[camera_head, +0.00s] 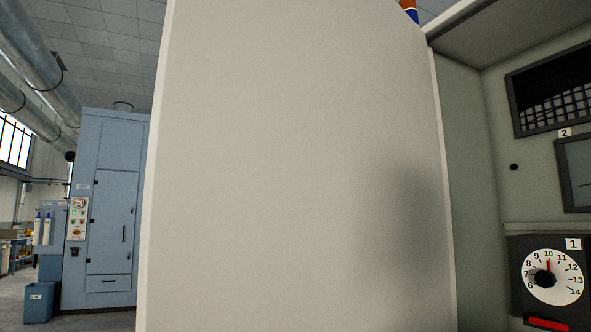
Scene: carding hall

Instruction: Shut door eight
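A large plain off-white door panel (300,170) stands open and fills the middle of the head view, very close to me. I see no number on it, so I cannot tell whether it is door eight. A soft dark shadow lies on its lower right part. Its right edge stands by the opening of a grey-green cabinet (470,150), whose inside shows at the right. Neither of my grippers is in view.
Inside the cabinet are a dial (552,278) marked 1, with numbers from 6 to 14, and a dark grille (555,95) above a label 2. At left stand a blue machine cabinet (110,210) and a blue bin (39,299). Some floor shows between.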

